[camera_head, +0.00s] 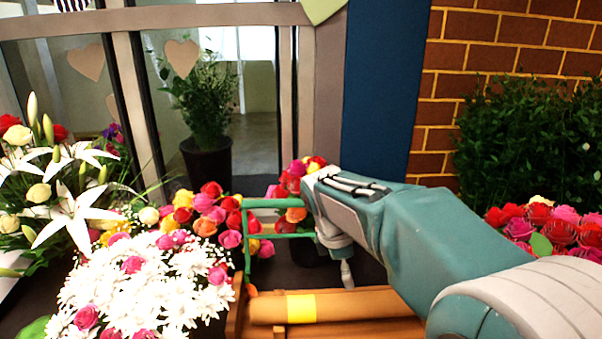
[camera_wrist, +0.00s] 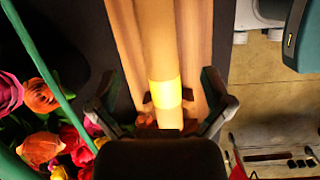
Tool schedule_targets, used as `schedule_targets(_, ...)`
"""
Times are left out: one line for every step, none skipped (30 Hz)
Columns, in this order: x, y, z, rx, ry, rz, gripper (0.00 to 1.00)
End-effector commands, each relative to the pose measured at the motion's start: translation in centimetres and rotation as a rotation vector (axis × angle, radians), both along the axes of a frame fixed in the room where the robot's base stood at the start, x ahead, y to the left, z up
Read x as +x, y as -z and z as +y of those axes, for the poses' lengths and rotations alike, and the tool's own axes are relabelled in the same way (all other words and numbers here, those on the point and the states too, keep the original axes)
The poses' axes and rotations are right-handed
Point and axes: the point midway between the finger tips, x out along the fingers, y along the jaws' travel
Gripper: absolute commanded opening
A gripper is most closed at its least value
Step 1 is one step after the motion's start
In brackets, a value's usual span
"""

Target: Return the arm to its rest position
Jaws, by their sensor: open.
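My arm reaches in from the lower right of the head view. My gripper shows in the wrist view (camera_wrist: 158,84) with its two dark fingers spread wide and nothing gripped. In the head view its end hangs down near the middle, mostly hidden behind the arm. Below it lies an orange-brown roll (camera_head: 355,304) with a yellow band (camera_head: 301,307). In the wrist view the roll (camera_wrist: 150,40) runs between the open fingers. The gap between fingers and roll is hard to judge.
A green metal frame (camera_head: 247,245) stands close to the left of my gripper. White and pink flowers (camera_head: 145,285) fill the lower left, and white lilies (camera_head: 72,215) stand at the far left. Red and pink roses (camera_head: 545,225) and a hedge (camera_head: 530,150) are at the right, before a brick wall (camera_head: 500,30).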

Motion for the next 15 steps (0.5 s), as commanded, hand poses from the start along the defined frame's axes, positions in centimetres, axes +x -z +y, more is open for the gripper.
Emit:
schedule_targets(-1.2, -0.9, -0.5, 0.023, 0.060, -0.038, 1.00)
schedule_targets(-2.0, -1.3, -0.7, 0.039, 0.106, -0.062, 1.00)
schedule_targets(-3.1, -1.7, -1.0, 0.065, 0.169, -0.097, 1.00)
schedule_targets(-3.9, -2.1, -1.2, 0.084, 0.219, -0.122, 1.00)
schedule_targets(-4.7, -2.3, -1.5, 0.102, 0.267, -0.146, 1.00)
schedule_targets(-5.8, -2.6, -1.7, 0.130, 0.333, -0.177, 1.00)
schedule_targets(-6.6, -2.8, -1.9, 0.148, 0.381, -0.198, 1.00)
schedule_targets(-7.4, -3.0, -2.0, 0.169, 0.429, -0.221, 1.00)
schedule_targets(-8.5, -3.2, -2.2, 0.196, 0.495, -0.250, 1.00)
schedule_targets(-9.2, -3.3, -2.3, 0.218, 0.543, -0.272, 1.00)
schedule_targets(-10.0, -3.4, -2.4, 0.240, 0.592, -0.294, 1.00)
schedule_targets(-11.1, -3.5, -2.6, 0.269, 0.658, -0.321, 1.00)
schedule_targets(-11.9, -3.5, -2.7, 0.291, 0.707, -0.341, 1.00)
schedule_targets(-12.7, -3.5, -2.8, 0.314, 0.756, -0.360, 1.00)
schedule_targets(-13.7, -3.5, -2.9, 0.345, 0.821, -0.385, 1.00)
